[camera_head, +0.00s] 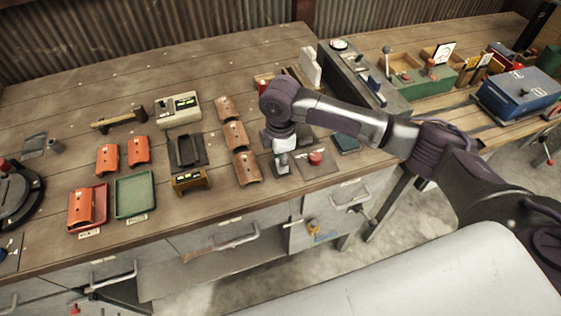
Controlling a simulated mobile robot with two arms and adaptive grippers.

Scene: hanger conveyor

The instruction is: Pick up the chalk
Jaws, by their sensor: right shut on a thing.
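My right gripper (282,168) points down at the front part of the wooden bench, between the brown curved pieces and a red button. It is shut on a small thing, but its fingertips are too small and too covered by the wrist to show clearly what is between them. I cannot make out the chalk for certain anywhere in the view. My left gripper is not in view.
Brown curved pieces (236,136) stand left of my gripper, a red button (315,157) right of it. A green tray (135,195) and orange blocks (107,158) lie farther left. A blue box (520,93) sits at right. The back left of the bench is clear.

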